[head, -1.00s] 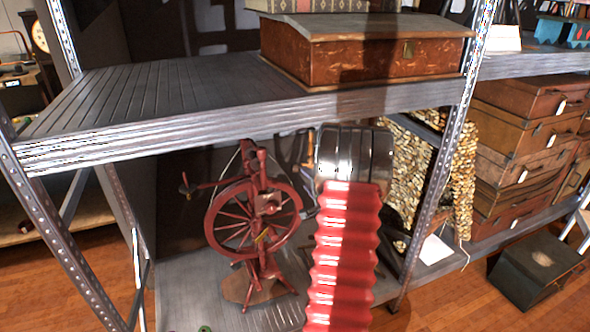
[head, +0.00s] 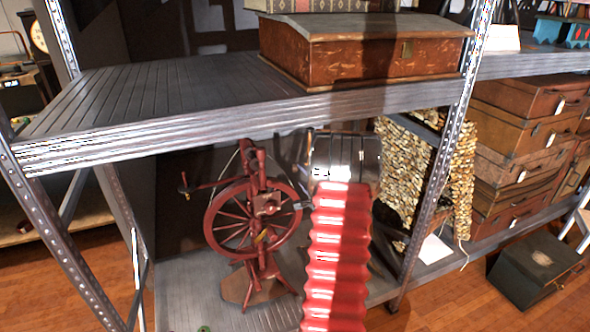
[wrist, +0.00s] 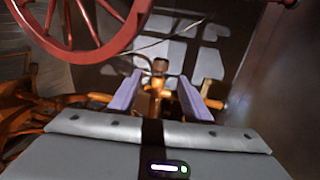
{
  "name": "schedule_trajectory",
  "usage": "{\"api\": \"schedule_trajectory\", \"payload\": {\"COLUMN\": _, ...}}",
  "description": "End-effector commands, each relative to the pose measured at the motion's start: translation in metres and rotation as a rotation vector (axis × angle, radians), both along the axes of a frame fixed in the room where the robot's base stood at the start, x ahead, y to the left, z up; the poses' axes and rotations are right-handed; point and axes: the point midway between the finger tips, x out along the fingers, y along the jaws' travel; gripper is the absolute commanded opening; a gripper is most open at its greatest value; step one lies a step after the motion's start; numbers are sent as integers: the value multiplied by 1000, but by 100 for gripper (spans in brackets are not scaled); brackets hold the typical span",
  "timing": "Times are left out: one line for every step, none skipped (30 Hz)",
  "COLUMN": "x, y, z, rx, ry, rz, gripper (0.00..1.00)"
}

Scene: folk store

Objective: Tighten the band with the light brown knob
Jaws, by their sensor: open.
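The dark red spinning wheel (head: 226,222) stands upright on the lower shelf in the head view. A small yellowish-brown piece (head: 262,238) shows below its hub; I cannot tell whether it is the knob. In the wrist view, part of the red wheel rim (wrist: 108,45) is at upper left. My gripper (wrist: 159,97) is open, with its two purple fingers apart. A brown upright post with a rounded top (wrist: 160,66) shows between them, seemingly beyond the fingertips; I see no contact. The band is too fine to make out.
The upper shelf (head: 140,95) overhangs the wheel, with a brown wooden box (head: 365,60) on it. A perforated metal post (head: 440,170) stands to the right, beside a pebbly-textured hanging piece (head: 462,180). Stacked brown suitcases (head: 520,140) are farther right.

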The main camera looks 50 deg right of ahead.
Motion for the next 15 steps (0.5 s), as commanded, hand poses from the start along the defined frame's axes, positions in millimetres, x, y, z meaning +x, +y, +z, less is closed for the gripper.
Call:
{"api": "schedule_trajectory", "payload": {"x": 7, "y": -4, "z": -2, "rx": 0, "ry": 0, "rz": 1, "gripper": 45}}
{"api": "schedule_trajectory", "payload": {"x": 10, "y": -6, "z": -3, "rx": 0, "ry": 0, "rz": 1, "gripper": 45}}
{"api": "schedule_trajectory", "payload": {"x": 14, "y": -9, "z": -4, "rx": 0, "ry": 0, "rz": 1, "gripper": 45}}
{"api": "schedule_trajectory", "payload": {"x": 17, "y": -11, "z": -6, "rx": 1, "ry": 1, "rz": 0, "gripper": 45}}
{"api": "schedule_trajectory", "payload": {"x": 20, "y": -13, "z": -6, "rx": 0, "ry": 0, "rz": 1, "gripper": 45}}
{"api": "schedule_trajectory", "payload": {"x": 25, "y": -16, "z": -7, "rx": 0, "ry": -1, "rz": 1, "gripper": 45}}
{"api": "schedule_trajectory", "payload": {"x": 28, "y": -18, "z": -8, "rx": -1, "ry": 0, "rz": 1, "gripper": 45}}
{"api": "schedule_trajectory", "payload": {"x": 31, "y": -20, "z": -9, "rx": -1, "ry": 0, "rz": 1, "gripper": 45}}
{"api": "schedule_trajectory", "payload": {"x": 35, "y": -22, "z": -10, "rx": 0, "ry": 1, "rz": 1, "gripper": 45}}
{"api": "schedule_trajectory", "payload": {"x": 39, "y": -25, "z": -10, "rx": -1, "ry": 0, "rz": 1, "gripper": 45}}
{"api": "schedule_trajectory", "payload": {"x": 41, "y": -26, "z": -11, "rx": -1, "ry": 0, "rz": 1, "gripper": 45}}
{"api": "schedule_trajectory", "payload": {"x": 45, "y": -29, "z": -12, "rx": -1, "ry": 0, "rz": 1, "gripper": 45}}
{"api": "schedule_trajectory", "payload": {"x": 48, "y": -31, "z": -13, "rx": 0, "ry": 0, "rz": 1, "gripper": 45}}
{"api": "schedule_trajectory", "payload": {"x": 51, "y": -33, "z": -14, "rx": 0, "ry": 0, "rz": 1, "gripper": 45}}
{"api": "schedule_trajectory", "payload": {"x": 55, "y": -36, "z": -15, "rx": 0, "ry": 0, "rz": 1, "gripper": 45}}
